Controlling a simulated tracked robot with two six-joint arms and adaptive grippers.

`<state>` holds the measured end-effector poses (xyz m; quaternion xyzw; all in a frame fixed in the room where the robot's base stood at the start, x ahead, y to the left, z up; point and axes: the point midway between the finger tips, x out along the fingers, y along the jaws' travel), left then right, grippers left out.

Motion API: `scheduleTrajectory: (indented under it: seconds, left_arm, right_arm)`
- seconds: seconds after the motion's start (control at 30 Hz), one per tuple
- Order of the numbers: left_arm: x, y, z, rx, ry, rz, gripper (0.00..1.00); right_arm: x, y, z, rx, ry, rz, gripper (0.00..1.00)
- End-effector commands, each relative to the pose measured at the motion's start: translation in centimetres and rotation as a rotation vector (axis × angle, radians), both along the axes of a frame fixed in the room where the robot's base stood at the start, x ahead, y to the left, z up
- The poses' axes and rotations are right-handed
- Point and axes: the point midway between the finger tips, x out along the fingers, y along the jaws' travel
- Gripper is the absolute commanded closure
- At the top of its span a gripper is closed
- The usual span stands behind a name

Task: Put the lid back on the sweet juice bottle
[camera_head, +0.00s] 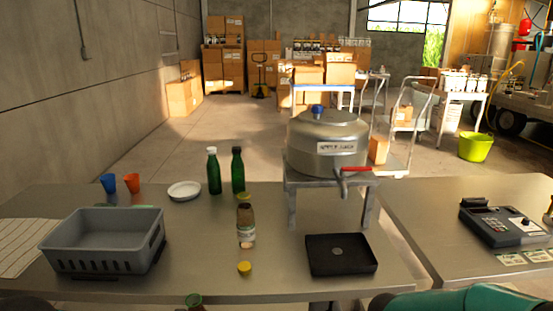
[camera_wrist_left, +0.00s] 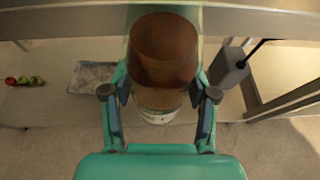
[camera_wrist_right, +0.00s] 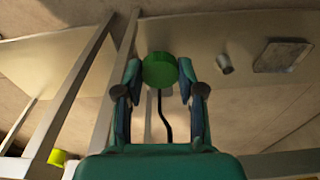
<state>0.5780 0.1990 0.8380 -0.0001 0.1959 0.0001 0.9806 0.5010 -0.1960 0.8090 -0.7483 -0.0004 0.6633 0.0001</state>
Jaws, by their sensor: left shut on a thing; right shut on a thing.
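My left gripper (camera_wrist_left: 158,95) is shut on a bottle (camera_wrist_left: 165,50) of clear greenish glass with brown contents and a pale label low down, in the left wrist view. My right gripper (camera_wrist_right: 159,85) is shut on a round green lid (camera_wrist_right: 159,70) in the right wrist view. The lid and the held bottle are not seen together in one wrist view. In the head view, a small green-rimmed round shape (camera_head: 193,300) shows at the bottom edge; I cannot tell surely what it is.
On the table (camera_head: 200,270) stand a grey crate (camera_head: 100,258), two green bottles (camera_head: 214,175), a brown bottle (camera_head: 246,225), a yellow lid (camera_head: 245,268), a white plate (camera_head: 184,190), a black tray (camera_head: 340,262) and the juice dispenser (camera_head: 327,140). The front middle is fairly clear.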

Motion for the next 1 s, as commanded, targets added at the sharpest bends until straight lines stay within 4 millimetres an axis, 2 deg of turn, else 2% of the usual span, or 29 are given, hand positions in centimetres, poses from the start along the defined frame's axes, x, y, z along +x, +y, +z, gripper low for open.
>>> scheduleTrajectory:
  seconds: [0.27,0.47,1.0]
  left_arm:
    - [0.0,-0.1,0.2,0.001,-0.005,-0.006,1.00]
    - [-1.0,-1.7,0.0,0.001,-0.004,-0.078,1.00]
    - [-7.4,-12.6,-1.3,-0.001,-0.003,-0.575,1.00]
  right_arm:
    - [0.0,0.0,0.0,0.000,0.000,0.000,0.73]
    - [0.0,0.0,0.0,0.000,0.000,0.000,0.73]
    - [0.0,0.0,0.0,0.000,0.000,0.000,0.73]
